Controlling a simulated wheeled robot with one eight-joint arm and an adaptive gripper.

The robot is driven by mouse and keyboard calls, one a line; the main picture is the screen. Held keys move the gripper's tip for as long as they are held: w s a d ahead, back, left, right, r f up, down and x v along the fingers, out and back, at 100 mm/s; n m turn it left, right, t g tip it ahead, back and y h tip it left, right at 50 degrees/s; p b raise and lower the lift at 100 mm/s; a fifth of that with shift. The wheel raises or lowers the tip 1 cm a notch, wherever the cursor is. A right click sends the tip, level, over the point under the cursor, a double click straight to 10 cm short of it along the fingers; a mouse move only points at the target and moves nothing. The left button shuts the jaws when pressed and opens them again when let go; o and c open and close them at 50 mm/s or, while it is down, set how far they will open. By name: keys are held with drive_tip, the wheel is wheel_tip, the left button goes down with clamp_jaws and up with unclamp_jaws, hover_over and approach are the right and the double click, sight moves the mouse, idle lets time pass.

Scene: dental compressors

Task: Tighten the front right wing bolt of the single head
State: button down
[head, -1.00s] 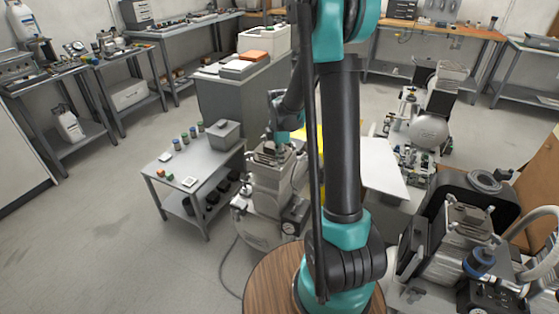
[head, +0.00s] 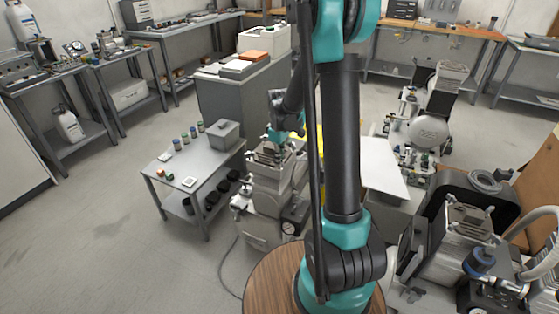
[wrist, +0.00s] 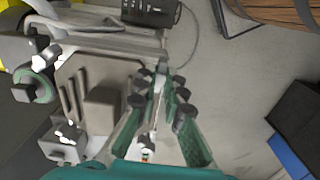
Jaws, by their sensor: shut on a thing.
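The single-head compressor (head: 272,190) stands just behind the round wooden top, partly hidden by my arm. My gripper (head: 275,151) is down at its head, small in the head view. In the wrist view the grey head (wrist: 103,103) fills the left half, and my gripper (wrist: 160,80) reaches up with its green-backed fingers over its right edge. The fingertips are closed around a small pale wing bolt (wrist: 145,74), mostly hidden by the finger pads. Other wing bolts show at the left (wrist: 45,56) and lower left (wrist: 66,132) of the head.
A grey side table (head: 185,172) with small jars and a grey bin stands left of the compressor. Another compressor (head: 468,238) stands at the right. The wooden top (head: 262,280) is close in front. Open floor (head: 110,225) lies at the left.

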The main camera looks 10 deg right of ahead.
drive_tip(key=m, duration=0.4)
drive_tip(key=shift+m, duration=2.2)
drive_tip(key=c, duration=1.6)
unclamp_jaws()
drive_tip(key=shift+r, duration=0.1)
wheel_tip(320, 180, up, 12)
drive_tip(key=shift+f, duration=0.1)
